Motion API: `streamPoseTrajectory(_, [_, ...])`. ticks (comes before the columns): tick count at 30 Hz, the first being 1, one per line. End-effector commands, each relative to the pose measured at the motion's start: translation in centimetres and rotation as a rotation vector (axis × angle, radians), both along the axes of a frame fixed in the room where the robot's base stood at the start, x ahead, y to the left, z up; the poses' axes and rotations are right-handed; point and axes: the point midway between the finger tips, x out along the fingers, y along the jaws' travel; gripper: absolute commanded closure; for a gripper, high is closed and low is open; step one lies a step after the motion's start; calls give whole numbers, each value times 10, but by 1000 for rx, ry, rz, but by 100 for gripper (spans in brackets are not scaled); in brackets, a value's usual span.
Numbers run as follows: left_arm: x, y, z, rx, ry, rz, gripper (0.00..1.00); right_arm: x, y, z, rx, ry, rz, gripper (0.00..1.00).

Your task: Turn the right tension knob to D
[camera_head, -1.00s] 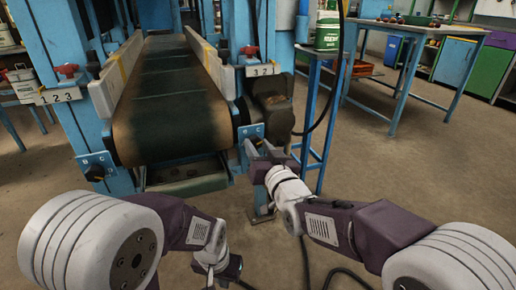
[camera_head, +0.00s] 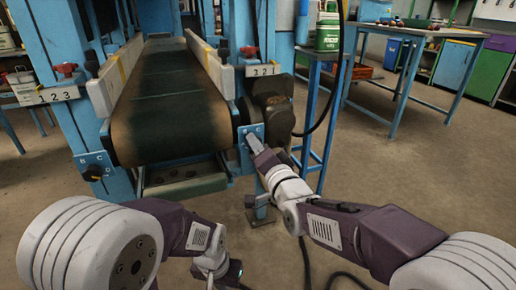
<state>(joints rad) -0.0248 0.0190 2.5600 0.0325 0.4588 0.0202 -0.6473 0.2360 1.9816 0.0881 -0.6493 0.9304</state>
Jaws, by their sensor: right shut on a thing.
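The right tension knob is on a small blue lettered plate (camera_head: 247,131) at the right front corner of the conveyor (camera_head: 170,115). My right gripper (camera_head: 252,143) is at this plate, shut on the knob. The jaws cover the knob, so its pointer cannot be read. A letter C shows on the plate; a D cannot be made out. The matching left tension knob (camera_head: 94,173) is dark and sits on its own lettered plate at the left front corner. My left gripper (camera_head: 234,272) hangs low near the bottom middle, apart from everything; its jaws are too unclear to read.
Red knobs (camera_head: 66,70) and (camera_head: 249,52) sit above numbered plates on both blue posts. A motor (camera_head: 274,108) is just right of the right plate. A blue stand (camera_head: 313,125) carries a green-and-white container (camera_head: 328,30).

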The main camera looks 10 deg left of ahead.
Motion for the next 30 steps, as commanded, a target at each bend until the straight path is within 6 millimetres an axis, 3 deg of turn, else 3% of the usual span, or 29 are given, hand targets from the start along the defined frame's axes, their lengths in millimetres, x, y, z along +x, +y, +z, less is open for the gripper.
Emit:
streamPoseTrajectory(20, [0, 0, -2, 0, 0, 0, 100, 0, 0, -3, 48, 41, 0, 100])
streamPoseTrajectory(21, [0, 0, -2, 0, 0, 0, 100, 0, 0, -3, 48, 41, 0, 62])
streamPoseTrajectory(23, [0, 0, -2, 0, 0, 0, 100, 0, 0, -3, 49, 41, 1, 45])
streamPoseTrajectory(30, [0, 0, -2, 0, 0, 0, 100, 0, 0, -1, 50, 37, 1, 43])
